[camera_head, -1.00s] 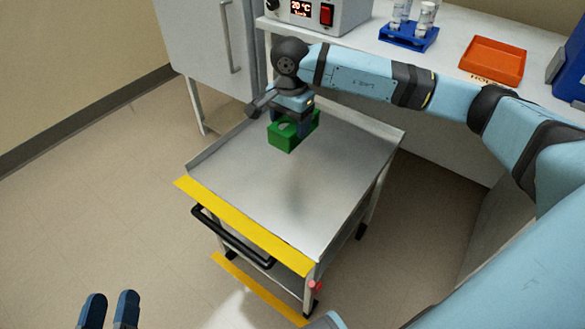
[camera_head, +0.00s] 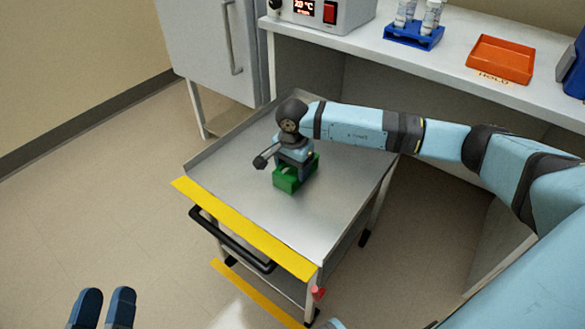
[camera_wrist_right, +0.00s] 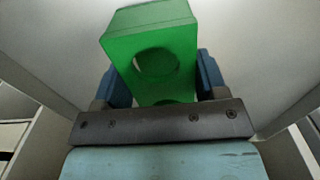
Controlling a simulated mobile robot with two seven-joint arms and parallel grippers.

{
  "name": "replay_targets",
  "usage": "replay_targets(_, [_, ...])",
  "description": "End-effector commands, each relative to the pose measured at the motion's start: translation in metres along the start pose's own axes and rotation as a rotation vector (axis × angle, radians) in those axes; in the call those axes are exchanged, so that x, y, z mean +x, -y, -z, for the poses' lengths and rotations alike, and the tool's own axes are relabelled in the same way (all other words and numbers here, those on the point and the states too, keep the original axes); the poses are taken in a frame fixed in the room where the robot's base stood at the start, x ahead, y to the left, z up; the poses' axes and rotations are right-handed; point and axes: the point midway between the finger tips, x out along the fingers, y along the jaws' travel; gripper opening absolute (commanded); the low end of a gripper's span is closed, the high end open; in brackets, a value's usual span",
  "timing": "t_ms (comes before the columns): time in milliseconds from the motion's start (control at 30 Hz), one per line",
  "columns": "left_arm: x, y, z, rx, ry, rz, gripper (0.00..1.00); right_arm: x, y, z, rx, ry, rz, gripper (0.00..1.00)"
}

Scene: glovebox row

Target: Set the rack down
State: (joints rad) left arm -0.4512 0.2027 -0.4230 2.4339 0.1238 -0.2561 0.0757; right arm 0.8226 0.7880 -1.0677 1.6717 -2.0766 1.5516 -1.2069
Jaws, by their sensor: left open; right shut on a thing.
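The green rack (camera_head: 289,181) is in my right gripper (camera_head: 295,170), low over the middle of the cart's grey top (camera_head: 310,221). I cannot tell whether it touches the top. In the right wrist view the rack (camera_wrist_right: 152,45) sits between the two blue fingers (camera_wrist_right: 165,80), with a round hole in its near face. My left gripper (camera_head: 103,308) is open and empty at the bottom left of the head view, apart from the cart.
The cart has a yellow front edge (camera_head: 243,228) and a black handle (camera_head: 232,241). On the bench behind stand a blue tube rack (camera_head: 413,35), an orange tray (camera_head: 500,59) and a heater box with a display (camera_head: 322,12). The cart top around the rack is clear.

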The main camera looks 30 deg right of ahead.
Motion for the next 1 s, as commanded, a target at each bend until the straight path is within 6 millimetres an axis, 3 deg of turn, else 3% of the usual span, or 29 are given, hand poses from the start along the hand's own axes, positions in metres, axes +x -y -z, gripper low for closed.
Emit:
replay_targets(267, [-0.001,0.000,0.000,0.000,-0.002,-0.001,0.48,0.003,0.000,0.000,0.000,0.000,0.001,0.39])
replay_targets(300, [0.000,0.000,0.001,0.000,0.001,-0.002,0.48,0.002,0.000,0.000,0.000,0.000,0.001,0.73])
replay_targets(400, [0.000,0.000,0.001,0.001,0.000,-0.002,0.48,0.002,0.000,0.000,0.000,0.000,0.001,0.91])
replay_targets(767, [0.001,0.000,0.006,0.005,-0.009,-0.001,0.48,-0.007,0.000,0.000,0.000,0.000,0.002,0.91])
replay_targets(1000, [0.000,-0.004,0.028,0.011,-0.081,0.002,0.48,-0.054,0.001,0.000,0.000,-0.001,0.004,0.91])
